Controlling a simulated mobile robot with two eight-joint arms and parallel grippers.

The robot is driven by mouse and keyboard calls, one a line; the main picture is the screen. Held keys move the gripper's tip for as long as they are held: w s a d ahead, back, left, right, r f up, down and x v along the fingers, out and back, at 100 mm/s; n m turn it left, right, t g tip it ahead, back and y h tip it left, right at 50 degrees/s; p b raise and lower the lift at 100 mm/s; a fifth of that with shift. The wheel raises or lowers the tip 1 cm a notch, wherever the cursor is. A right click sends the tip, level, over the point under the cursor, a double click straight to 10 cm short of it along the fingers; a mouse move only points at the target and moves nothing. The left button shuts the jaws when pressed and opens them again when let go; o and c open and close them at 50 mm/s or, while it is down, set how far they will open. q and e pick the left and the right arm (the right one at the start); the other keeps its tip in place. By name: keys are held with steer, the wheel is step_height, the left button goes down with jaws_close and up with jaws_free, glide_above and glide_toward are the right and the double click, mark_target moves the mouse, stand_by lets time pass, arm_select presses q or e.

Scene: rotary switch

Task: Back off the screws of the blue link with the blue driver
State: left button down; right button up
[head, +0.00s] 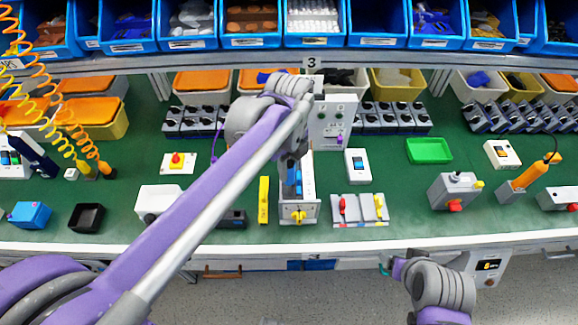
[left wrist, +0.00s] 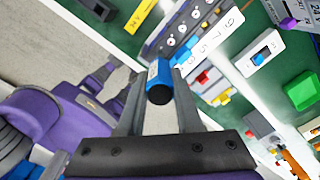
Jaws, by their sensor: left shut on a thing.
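My left gripper (head: 296,158) hangs over the middle of the bench, pointing down. In the left wrist view it is shut on the blue driver (left wrist: 159,84), a blue handle with a dark end, between both fingers. A white-grey fixture (head: 299,212) with a yellow knob stands below the gripper; its dark face with blue and yellow-orange parts shows in the left wrist view (left wrist: 186,32). I cannot tell which blue part there is the blue link. The screws and the driver's tip contact are too small or hidden to make out.
A red-and-yellow switch unit (head: 360,212) stands right of the fixture, a yellow block (head: 263,200) left. Behind are a grey control box (head: 333,127) and a white blue-switch box (head: 357,165). A green tray (head: 429,150) lies right. Open green mat surrounds it.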

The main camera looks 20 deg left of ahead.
arm_select(q)
steer(key=n, duration=0.4)
steer(key=shift+n, duration=0.3)
steer(key=n, duration=0.3)
steer(key=shift+n, duration=0.8)
steer(key=n, duration=0.4)
steer(key=shift+n, duration=0.3)
